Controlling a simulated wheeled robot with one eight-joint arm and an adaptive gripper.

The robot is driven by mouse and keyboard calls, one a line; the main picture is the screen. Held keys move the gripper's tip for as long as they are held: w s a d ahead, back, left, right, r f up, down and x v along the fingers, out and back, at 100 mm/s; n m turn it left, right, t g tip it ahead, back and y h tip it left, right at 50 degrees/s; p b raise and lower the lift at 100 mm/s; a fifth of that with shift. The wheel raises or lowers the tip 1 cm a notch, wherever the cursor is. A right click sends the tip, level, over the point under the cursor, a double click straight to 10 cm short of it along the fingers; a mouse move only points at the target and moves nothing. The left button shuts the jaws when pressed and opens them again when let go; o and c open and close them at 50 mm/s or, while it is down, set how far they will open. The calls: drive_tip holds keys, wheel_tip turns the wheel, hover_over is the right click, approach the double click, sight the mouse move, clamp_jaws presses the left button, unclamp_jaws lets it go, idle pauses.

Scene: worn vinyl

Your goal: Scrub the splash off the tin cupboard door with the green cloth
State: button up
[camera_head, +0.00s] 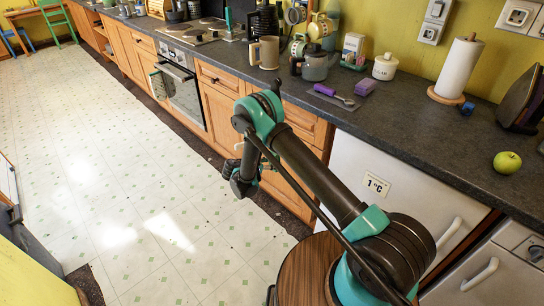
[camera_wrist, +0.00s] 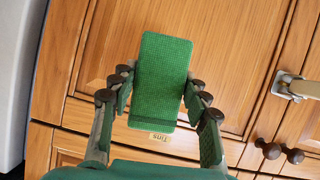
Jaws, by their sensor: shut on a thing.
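My gripper (camera_wrist: 158,92) is shut on the green cloth (camera_wrist: 162,65), a flat, textured oblong pad, with fingers on both sides of it. Behind the cloth is an orange-brown wooden cupboard door (camera_wrist: 105,50) with a small label (camera_wrist: 160,137) that seems to read TINS, upside down. I cannot tell whether the cloth touches the door. I see no splash on the parts of the door in view; the cloth hides part of the panel. In the head view my gripper (camera_head: 241,182) hangs low in front of the wooden cupboards, and the cloth cannot be made out there.
Two dark knobs (camera_wrist: 281,151) and a metal fitting (camera_wrist: 290,86) are right of the cloth. A white appliance (camera_head: 355,165) stands right of the cupboards. The counter (camera_head: 420,120) holds a mug (camera_head: 268,52), teapot and apple (camera_head: 507,162). The tiled floor (camera_head: 120,170) is open.

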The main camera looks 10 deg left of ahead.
drive_tip(key=shift+w+a, duration=0.1)
drive_tip(key=shift+a, duration=0.35)
drive_tip(key=shift+w+d, duration=0.8)
drive_tip(key=shift+w, duration=0.2)
drive_tip(key=shift+w+d, duration=0.75)
drive_tip(key=shift+w, duration=0.25)
drive_tip(key=shift+w, duration=0.1)
drive_tip(key=shift+w+a+f, duration=0.15)
drive_tip(key=shift+w+a, duration=0.65)
drive_tip(key=shift+a, duration=0.25)
drive_tip(key=shift+w+a+f, duration=0.15)
drive_tip(key=shift+w+a, duration=0.6)
drive_tip(key=shift+a, duration=0.3)
drive_tip(key=shift+w+d, duration=0.5)
drive_tip(key=shift+w, duration=0.15)
drive_tip(key=shift+d, duration=0.1)
